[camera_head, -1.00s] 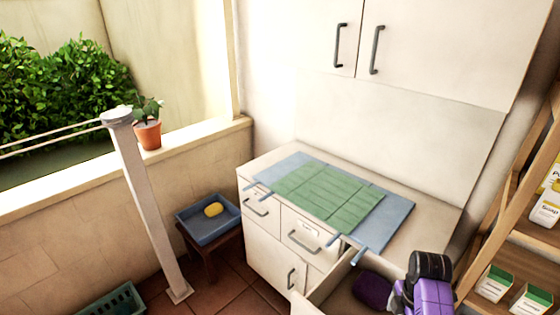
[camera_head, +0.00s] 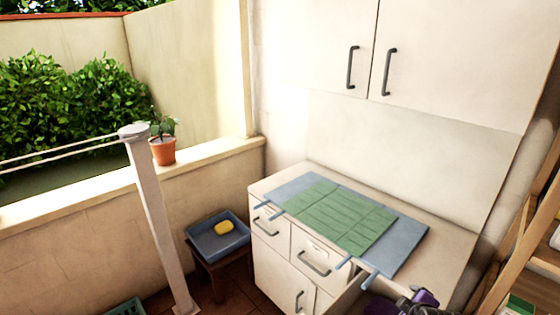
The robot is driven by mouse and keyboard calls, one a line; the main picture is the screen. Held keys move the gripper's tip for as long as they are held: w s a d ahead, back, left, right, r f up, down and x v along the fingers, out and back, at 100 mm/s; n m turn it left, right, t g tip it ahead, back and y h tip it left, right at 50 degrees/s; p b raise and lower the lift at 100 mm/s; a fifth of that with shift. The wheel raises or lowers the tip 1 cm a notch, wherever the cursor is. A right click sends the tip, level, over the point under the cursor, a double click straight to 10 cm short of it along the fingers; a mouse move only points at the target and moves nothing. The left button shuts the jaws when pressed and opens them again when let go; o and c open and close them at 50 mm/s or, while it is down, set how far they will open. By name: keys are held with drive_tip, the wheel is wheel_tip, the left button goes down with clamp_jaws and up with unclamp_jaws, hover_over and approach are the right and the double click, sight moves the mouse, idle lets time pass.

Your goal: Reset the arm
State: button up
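My arm (camera_head: 418,303) shows as a purple and dark part at the bottom right edge, in front of the cabinet's right side. My gripper's fingers are not visible, so whether it holds anything cannot be seen. The arm is near an open drawer (camera_head: 345,300) of the white cabinet. A dark purple item (camera_head: 382,308) shows at the bottom edge beside the arm, mostly cut off by the frame.
A green mat (camera_head: 335,215) lies on a blue cloth (camera_head: 405,245) on the cabinet top. A blue tray (camera_head: 218,243) with a yellow item (camera_head: 224,227) sits on a stool at left. A white post (camera_head: 158,220) stands left; a wooden shelf (camera_head: 520,250) stands right.

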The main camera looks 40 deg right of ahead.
drive_tip(key=a+r+m+t+b, duration=0.2)
drive_tip(key=a+r+t, duration=0.2)
drive_tip(key=a, duration=0.7)
drive_tip(key=a+r+m+t+b, duration=0.2)
drive_tip(key=a+r+t, duration=0.15)
drive_tip(key=a, duration=0.75)
drive_tip(key=s+a+n+t+y+b, duration=0.2)
drive_tip(key=s+a+y, duration=0.5)
drive_tip(key=s+a, duration=0.7)
drive_tip(key=a+n+b, duration=0.1)
drive_tip(key=a+b, duration=0.1)
drive_tip(key=shift+r+b, duration=0.15)
drive_tip(key=shift+b, duration=0.2)
drive_tip(key=shift+s+a, duration=0.1)
